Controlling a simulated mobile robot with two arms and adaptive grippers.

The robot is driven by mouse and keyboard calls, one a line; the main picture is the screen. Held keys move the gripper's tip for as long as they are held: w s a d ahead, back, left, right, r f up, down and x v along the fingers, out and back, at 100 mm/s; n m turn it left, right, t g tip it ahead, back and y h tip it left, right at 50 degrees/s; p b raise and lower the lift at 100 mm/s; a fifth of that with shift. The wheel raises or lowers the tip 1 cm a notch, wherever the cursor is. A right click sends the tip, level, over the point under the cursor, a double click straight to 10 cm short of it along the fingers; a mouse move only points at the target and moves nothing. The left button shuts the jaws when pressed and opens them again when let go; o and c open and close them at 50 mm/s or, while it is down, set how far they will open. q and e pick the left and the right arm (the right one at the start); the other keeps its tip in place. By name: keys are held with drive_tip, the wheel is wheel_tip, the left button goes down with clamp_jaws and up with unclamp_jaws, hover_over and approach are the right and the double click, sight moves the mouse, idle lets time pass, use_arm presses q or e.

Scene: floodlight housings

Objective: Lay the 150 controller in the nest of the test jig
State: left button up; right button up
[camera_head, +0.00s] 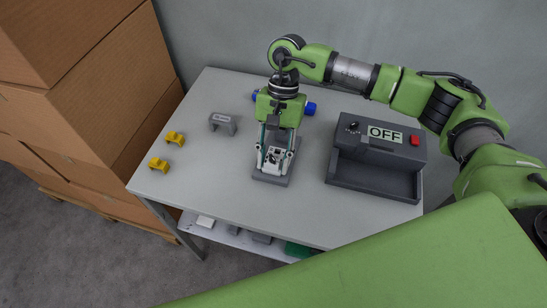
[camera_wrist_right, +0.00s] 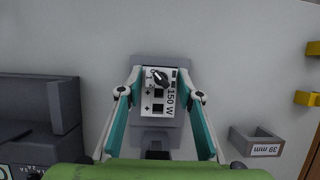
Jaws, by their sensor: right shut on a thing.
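The 150 controller (camera_wrist_right: 158,103), a white-faced block marked 150 W with a dark knob, sits between the fingers of my right gripper (camera_wrist_right: 160,90). In the head view the controller (camera_head: 274,158) shows at the tips of my right gripper (camera_head: 274,148), which is shut on it. A grey block (camera_head: 270,179) lies directly below it; I cannot tell whether the controller still touches it. The test jig (camera_head: 373,184), a dark grey box with an OFF display, knob and red button, stands to the right; its front trough looks empty. My left gripper is not in view.
A grey bracket (camera_head: 222,124), marked 39 mm in the wrist view, stands left of the gripper. Two yellow pieces (camera_head: 174,137) (camera_head: 158,164) lie near the table's left edge. Cardboard boxes (camera_head: 90,90) stand at left. The table's front is clear.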

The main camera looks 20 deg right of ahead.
drive_tip(key=shift+f, duration=0.2)
drive_tip(key=o, duration=1.2)
drive_tip(key=shift+o, duration=0.2)
